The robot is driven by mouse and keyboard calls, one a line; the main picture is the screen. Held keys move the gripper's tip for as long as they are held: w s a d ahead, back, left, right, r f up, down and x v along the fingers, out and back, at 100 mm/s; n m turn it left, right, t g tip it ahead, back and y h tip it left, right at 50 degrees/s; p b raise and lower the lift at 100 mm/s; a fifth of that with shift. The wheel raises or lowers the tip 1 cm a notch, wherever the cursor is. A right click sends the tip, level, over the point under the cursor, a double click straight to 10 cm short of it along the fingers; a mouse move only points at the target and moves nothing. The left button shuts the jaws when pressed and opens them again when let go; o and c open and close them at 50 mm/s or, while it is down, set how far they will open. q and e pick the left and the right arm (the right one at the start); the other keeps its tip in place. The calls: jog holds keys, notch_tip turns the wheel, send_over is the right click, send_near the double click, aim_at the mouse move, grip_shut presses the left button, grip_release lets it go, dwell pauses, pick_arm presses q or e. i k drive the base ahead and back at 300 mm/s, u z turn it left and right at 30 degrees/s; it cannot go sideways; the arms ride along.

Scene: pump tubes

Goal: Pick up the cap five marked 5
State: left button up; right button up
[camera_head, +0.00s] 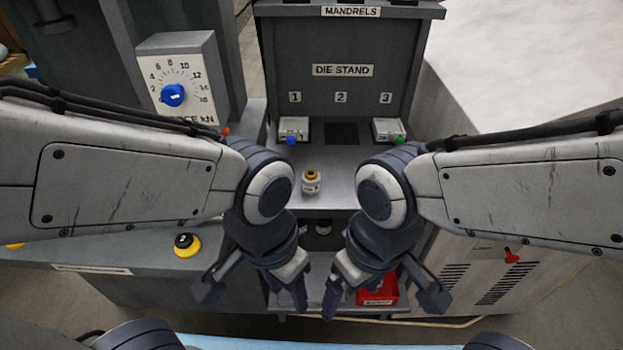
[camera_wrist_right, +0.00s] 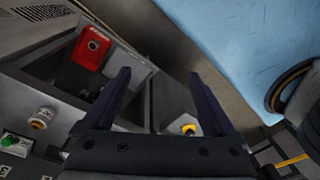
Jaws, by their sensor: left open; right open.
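I cannot make out a cap with a readable 5. A small pale cylinder with an orange-ringed top (camera_head: 311,183) stands upright on the die stand shelf; its marking is too small to read. It also shows at the left of the right wrist view (camera_wrist_right: 40,119). A small dark-topped pale part (camera_head: 322,228) sits below the shelf edge, partly hidden. My left gripper (camera_head: 252,290) is open and empty, below and left of the cylinder. My right gripper (camera_head: 384,298) is open and empty over the lower right; its open fingers also show in the wrist view (camera_wrist_right: 159,78).
Blocks with a blue knob (camera_head: 291,139) and a green knob (camera_head: 398,140) stand under slots 1 and 3. A yellow-based black button (camera_head: 187,245) is on the left bench. A force dial (camera_head: 173,95) stands behind.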

aim_at(310, 188)
jog(key=z, duration=1.85)
jog(key=i, duration=0.8)
jog(key=u, duration=3.05)
